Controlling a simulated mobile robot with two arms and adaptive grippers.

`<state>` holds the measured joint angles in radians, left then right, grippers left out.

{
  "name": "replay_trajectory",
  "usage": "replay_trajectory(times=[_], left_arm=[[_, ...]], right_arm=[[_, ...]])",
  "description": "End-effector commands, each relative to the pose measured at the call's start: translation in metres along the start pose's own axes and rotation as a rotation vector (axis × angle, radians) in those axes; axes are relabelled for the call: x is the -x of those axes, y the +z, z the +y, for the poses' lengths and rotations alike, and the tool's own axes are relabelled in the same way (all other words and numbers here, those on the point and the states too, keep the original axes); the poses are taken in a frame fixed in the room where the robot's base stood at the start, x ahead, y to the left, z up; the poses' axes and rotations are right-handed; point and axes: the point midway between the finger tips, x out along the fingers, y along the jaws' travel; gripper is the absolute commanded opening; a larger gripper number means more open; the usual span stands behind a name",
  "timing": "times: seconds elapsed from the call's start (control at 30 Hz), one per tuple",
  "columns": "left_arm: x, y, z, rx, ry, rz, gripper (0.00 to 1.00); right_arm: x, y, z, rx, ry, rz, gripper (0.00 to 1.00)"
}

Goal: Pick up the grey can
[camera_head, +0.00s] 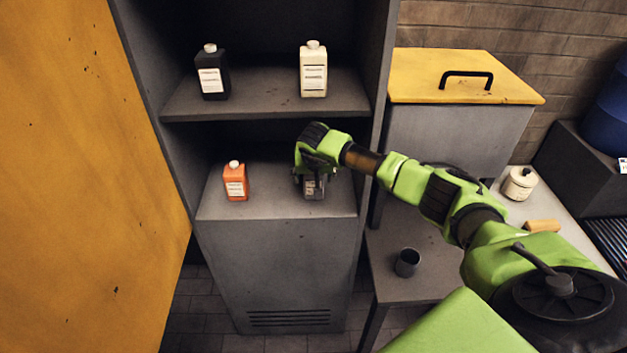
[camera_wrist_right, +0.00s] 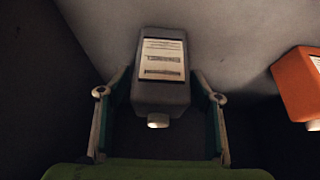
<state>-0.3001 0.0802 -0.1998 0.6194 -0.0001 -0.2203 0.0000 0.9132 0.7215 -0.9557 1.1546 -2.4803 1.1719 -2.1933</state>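The grey can (camera_head: 314,188) stands upright on the lower shelf of the cabinet, partly covered by my right gripper in the head view. It has a white label and a pale cap. My right gripper (camera_head: 313,172) is over and around it. In the right wrist view, the grey can (camera_wrist_right: 160,95) lies between the two fingers of my right gripper (camera_wrist_right: 162,75). Narrow gaps show on both sides, so the fingers look open around it. My left gripper is in neither view.
An orange can (camera_head: 235,182) stands left of the grey can on the same shelf. A black can (camera_head: 212,78) and a cream can (camera_head: 313,72) stand on the shelf above. The cabinet's right wall (camera_head: 378,80) is close to my right arm.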

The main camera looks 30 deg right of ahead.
Motion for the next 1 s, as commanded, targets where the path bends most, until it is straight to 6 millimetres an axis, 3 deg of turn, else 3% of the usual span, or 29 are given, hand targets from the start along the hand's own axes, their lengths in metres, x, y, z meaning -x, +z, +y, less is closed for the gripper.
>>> replay_trajectory(times=[0.03, 0.17, 0.2, 0.53, 0.73, 1.0], left_arm=[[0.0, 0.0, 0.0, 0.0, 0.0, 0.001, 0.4], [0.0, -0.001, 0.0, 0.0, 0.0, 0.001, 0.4], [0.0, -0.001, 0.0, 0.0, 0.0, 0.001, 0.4], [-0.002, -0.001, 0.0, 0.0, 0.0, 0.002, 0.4], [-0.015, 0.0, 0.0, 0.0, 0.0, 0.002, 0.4], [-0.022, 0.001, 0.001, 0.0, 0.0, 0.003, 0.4]], right_arm=[[0.0, 0.0, 0.0, 0.0, 0.0, 0.0, 0.43], [0.0, 0.0, 0.0, 0.0, 0.0, 0.0, 0.09], [0.0, 0.0, 0.0, 0.0, 0.0, 0.0, 0.07], [0.002, -0.002, 0.0, -0.001, -0.001, 0.002, 0.07], [0.013, -0.009, 0.0, -0.001, -0.002, 0.007, 0.07], [0.029, 0.023, 0.0, 0.004, -0.002, 0.003, 0.07]])
